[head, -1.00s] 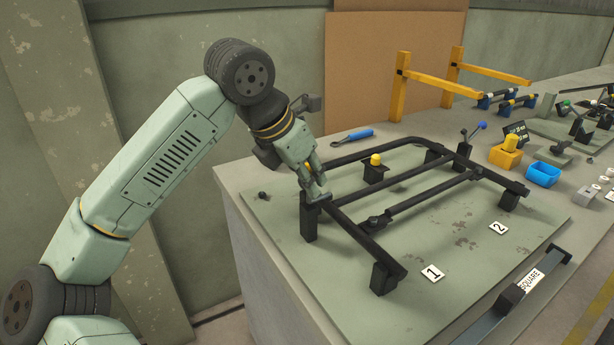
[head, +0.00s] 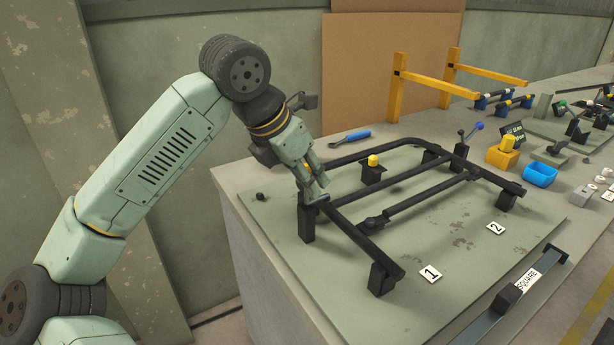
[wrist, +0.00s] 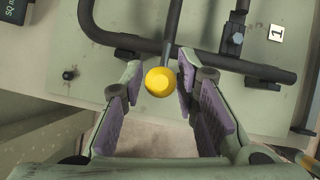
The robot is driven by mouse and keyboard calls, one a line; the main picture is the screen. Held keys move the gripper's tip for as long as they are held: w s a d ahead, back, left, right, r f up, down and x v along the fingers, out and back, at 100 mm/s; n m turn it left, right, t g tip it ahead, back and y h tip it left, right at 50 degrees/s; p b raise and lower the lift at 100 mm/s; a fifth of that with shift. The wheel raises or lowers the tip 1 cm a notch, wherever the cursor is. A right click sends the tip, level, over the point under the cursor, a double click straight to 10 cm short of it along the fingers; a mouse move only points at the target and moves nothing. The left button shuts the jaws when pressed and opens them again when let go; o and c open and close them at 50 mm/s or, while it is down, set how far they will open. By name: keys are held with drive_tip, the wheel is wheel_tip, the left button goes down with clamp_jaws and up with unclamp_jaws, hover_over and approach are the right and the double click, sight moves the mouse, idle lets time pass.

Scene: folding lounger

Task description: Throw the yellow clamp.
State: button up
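The yellow clamp shows as a round yellow knob (wrist: 160,82) on a dark lever by a corner of the black tubular frame in the wrist view. In the head view a bit of yellow (head: 307,168) shows behind my fingers. My gripper (head: 314,188) is at the frame's left corner, pointing down. In the wrist view its two purple-padded fingers (wrist: 163,90) are apart, one on each side of the knob, with narrow gaps near the tips. The clamp's base is hidden. A second yellow knob (head: 373,160) stands on a black block behind the frame's left part.
The black frame (head: 365,243) rests on posts on a green board (head: 345,292). A blue-handled tool (head: 357,134) lies behind it.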

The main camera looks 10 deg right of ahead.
drive_tip(key=v, duration=1.1)
drive_tip(key=shift+r, duration=0.25)
drive_tip(key=shift+s, duration=0.1)
